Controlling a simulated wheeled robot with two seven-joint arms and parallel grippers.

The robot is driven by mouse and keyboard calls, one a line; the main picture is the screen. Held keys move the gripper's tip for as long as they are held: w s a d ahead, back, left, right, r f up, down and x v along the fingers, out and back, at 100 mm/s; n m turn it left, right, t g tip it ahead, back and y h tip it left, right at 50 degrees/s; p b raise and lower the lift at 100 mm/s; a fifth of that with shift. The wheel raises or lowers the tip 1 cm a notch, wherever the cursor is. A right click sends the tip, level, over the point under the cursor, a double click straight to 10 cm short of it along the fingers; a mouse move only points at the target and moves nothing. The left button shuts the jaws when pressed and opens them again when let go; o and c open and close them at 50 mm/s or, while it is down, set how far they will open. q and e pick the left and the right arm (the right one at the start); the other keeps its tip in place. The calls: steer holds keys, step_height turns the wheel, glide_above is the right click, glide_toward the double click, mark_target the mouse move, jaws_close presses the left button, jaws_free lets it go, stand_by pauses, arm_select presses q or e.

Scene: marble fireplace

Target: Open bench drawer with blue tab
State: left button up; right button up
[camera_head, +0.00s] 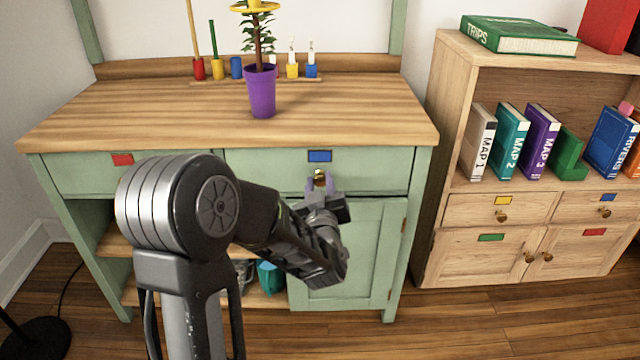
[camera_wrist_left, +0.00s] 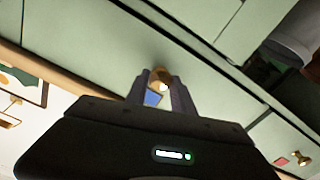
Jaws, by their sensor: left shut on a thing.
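The green bench has a drawer with a blue tab (camera_head: 320,156) above a small brass knob (camera_head: 320,175). The drawer front looks flush with the bench. My left gripper (camera_head: 322,184) is at this knob, with its two fingers shut on it, one on each side. In the left wrist view the fingers of my left gripper (camera_wrist_left: 162,92) close around the brass knob (camera_wrist_left: 161,76), and part of the blue tab (camera_wrist_left: 152,98) shows between them. My right gripper is not in view.
A drawer with a red tab (camera_head: 122,160) is to the left on the bench. A potted plant in a purple pot (camera_head: 261,92) stands on the bench top. A wooden bookshelf (camera_head: 440,215) stands close on the right. The floor in front (camera_head: 470,325) is clear.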

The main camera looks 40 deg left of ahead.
arm_select(q)
jaws_close()
stand_by(0.8)
